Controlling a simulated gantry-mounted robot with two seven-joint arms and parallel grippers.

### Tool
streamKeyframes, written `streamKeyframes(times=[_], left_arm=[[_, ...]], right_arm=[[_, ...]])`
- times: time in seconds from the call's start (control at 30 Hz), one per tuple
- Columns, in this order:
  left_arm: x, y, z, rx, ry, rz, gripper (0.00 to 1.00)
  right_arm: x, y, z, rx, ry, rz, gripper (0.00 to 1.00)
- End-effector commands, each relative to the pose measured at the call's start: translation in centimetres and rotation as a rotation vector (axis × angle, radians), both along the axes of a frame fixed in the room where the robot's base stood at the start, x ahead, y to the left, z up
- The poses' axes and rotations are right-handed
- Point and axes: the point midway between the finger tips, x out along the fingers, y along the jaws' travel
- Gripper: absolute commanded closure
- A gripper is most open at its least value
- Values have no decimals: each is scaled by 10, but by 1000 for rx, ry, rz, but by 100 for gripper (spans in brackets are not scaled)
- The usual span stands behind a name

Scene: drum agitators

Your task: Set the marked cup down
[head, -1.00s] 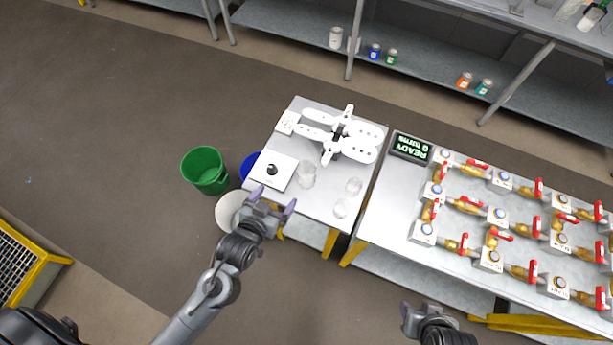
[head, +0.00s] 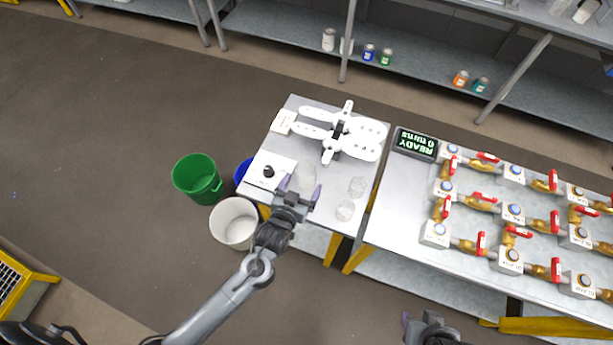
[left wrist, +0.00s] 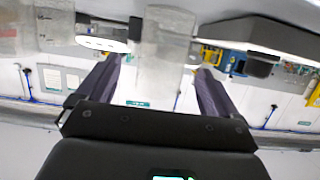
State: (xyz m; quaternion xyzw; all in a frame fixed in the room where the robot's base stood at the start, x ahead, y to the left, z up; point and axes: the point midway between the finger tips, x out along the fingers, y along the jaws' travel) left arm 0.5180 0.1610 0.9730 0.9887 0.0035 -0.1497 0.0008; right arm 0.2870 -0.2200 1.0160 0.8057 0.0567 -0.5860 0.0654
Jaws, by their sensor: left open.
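Three clear cups stand on the small grey table (head: 318,218). One cup (head: 306,175) is at the left, with two others to its right, an upper one (head: 357,186) and a lower one (head: 345,210). I cannot tell which carries a mark. My left gripper (head: 297,189) is open at the left cup. In the left wrist view a clear cup (left wrist: 163,50) shows between the spread fingers, with space on both sides. My right gripper (head: 424,322) is low in the head view, away from the cups; its jaw state is unclear.
A white device with rounded paddles (head: 358,143) and a white block with a black knob (head: 264,178) share the table. Green (head: 197,178), white (head: 232,222) and blue bins stand left of it. A bench with valves and a READY display (head: 416,143) is at right.

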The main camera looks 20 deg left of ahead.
Motion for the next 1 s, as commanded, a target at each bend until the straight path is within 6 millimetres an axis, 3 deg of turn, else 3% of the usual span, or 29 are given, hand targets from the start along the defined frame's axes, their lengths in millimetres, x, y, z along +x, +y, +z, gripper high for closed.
streamKeyframes(times=[0.4, 0.7, 0.77, 1.0], left_arm=[[44, 3, -11, 1, -1, 0, 6], [48, 3, -13, 0, 0, 0, 6], [48, 3, -13, 0, 0, 0, 12], [48, 3, -13, 0, 0, 0, 49]], right_arm=[[0, 1, 3, 2, 0, -1, 57], [0, 2, 3, 8, 1, -5, 57], [0, 2, 3, 9, 1, -5, 57], [0, 3, 2, 10, 1, -5, 57]])
